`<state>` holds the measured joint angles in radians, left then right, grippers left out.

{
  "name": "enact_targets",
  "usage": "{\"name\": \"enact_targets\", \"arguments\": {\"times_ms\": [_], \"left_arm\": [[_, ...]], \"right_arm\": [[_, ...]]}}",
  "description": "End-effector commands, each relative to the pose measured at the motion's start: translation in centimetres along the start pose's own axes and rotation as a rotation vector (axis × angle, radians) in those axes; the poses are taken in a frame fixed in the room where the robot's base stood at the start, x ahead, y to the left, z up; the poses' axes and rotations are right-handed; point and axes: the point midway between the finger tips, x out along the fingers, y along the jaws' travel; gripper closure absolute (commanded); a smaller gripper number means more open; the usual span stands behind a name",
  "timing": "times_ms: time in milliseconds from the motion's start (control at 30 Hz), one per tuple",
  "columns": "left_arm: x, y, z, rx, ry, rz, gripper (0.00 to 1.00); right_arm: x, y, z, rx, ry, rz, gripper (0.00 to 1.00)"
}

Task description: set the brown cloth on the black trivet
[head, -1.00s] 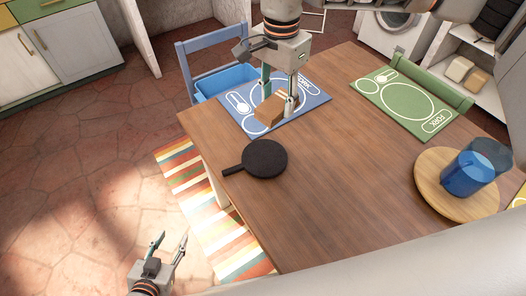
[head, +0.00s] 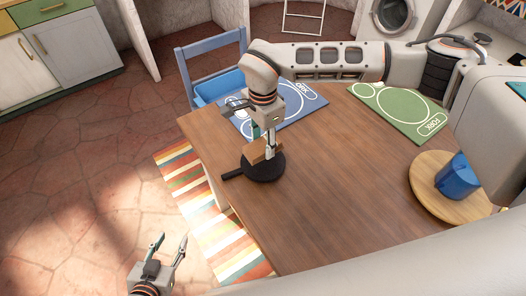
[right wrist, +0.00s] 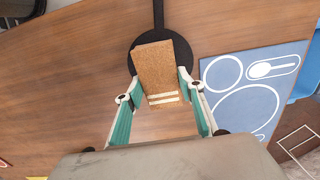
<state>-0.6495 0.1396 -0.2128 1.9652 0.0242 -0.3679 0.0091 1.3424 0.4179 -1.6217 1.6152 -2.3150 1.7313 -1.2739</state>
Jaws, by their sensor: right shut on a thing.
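The brown cloth is a folded block with pale stripes at one end; it shows in the head view (head: 256,151) and the right wrist view (right wrist: 160,68). My right gripper (head: 262,150) is shut on it, fingers on either side (right wrist: 158,86). The black trivet, a round disc with a handle, lies on the table in the head view (head: 266,171) and the right wrist view (right wrist: 165,34). The cloth is over the trivet; I cannot tell whether they touch. The cloth hides part of the disc. My left gripper (head: 171,246) is open and empty, over the floor beside the table.
A blue placemat (head: 301,108) lies behind the trivet and a green placemat (head: 413,122) at the back right. A round wooden board (head: 424,190) holds a blue cup (head: 457,178) on the right. The table's front middle (head: 330,215) is clear. A blue chair (head: 212,47) stands behind.

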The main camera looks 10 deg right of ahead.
Motion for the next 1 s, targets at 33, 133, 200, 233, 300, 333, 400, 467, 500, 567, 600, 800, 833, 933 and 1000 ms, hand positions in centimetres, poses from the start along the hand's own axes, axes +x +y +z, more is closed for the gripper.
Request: {"name": "enact_targets", "arguments": {"times_ms": [33, 133, 200, 233, 300, 333, 400, 467, 500, 567, 600, 800, 833, 933, 1000], "left_arm": [[0.0, 0.0, -0.1, 0.0, 0.001, 0.0, 0.6], [0.0, 0.0, -0.1, 0.0, 0.001, -0.001, 0.6], [0.0, -0.1, -0.1, 0.0, 0.001, -0.001, 0.6], [0.0, -0.1, -0.1, 0.0, 0.001, -0.001, 0.6], [-0.1, -0.1, -0.2, 0.0, 0.0, -0.001, 0.6], [-0.1, -0.1, -0.2, 0.0, 0.0, -0.001, 0.6], [-0.1, -0.1, -0.2, 0.0, -0.001, -0.001, 0.6], [-0.1, -0.1, -0.2, 0.0, -0.001, -0.001, 0.6], [-0.1, -0.1, -0.1, 0.0, -0.002, 0.0, 0.6], [-0.1, -0.1, -0.1, 0.0, -0.003, 0.0, 0.6], [-0.1, -0.1, 0.0, 0.0, -0.004, 0.0, 0.6], [0.0, 0.0, 0.1, 0.0, -0.004, 0.0, 0.6], [0.0, 0.0, 0.2, 0.0, -0.004, 0.0, 0.6], [0.0, 0.0, 0.2, 0.0, -0.004, 0.0, 0.6], [0.0, 0.0, 0.1, 0.0, -0.004, 0.0, 0.6]], "right_arm": [[0.4, 0.0, 0.0, 0.001, -0.001, -0.001, 0.79], [0.8, -0.1, 0.0, 0.0, 0.0, -0.002, 0.79], [1.3, 0.0, 0.0, 0.0, -0.001, 0.0, 0.79], [1.7, 0.0, 0.0, 0.0, -0.001, 0.001, 0.79], [2.6, 0.1, 0.0, 0.001, -0.001, 0.002, 0.79], [3.1, 0.0, 0.0, 0.001, -0.001, 0.002, 0.79], [4.1, 0.0, 0.0, 0.001, -0.002, 0.001, 0.79], [4.8, 0.0, 0.0, 0.0, -0.001, 0.001, 0.79], [5.0, -0.1, 0.0, 0.0, 0.0, -0.001, 0.79], [5.0, -0.1, 0.0, 0.0, 0.0, -0.002, 0.79], [5.0, -0.1, 0.0, 0.0, 0.0, -0.002, 0.79], [5.2, -0.1, 0.0, 0.0, 0.001, -0.002, 0.79], [5.3, -0.1, 0.0, 0.0, 0.001, -0.001, 0.79], [5.3, -0.1, 0.0, 0.0, 0.001, -0.001, 0.46], [5.3, -0.1, 0.0, 0.0, 0.001, -0.001, 0.45]]}}
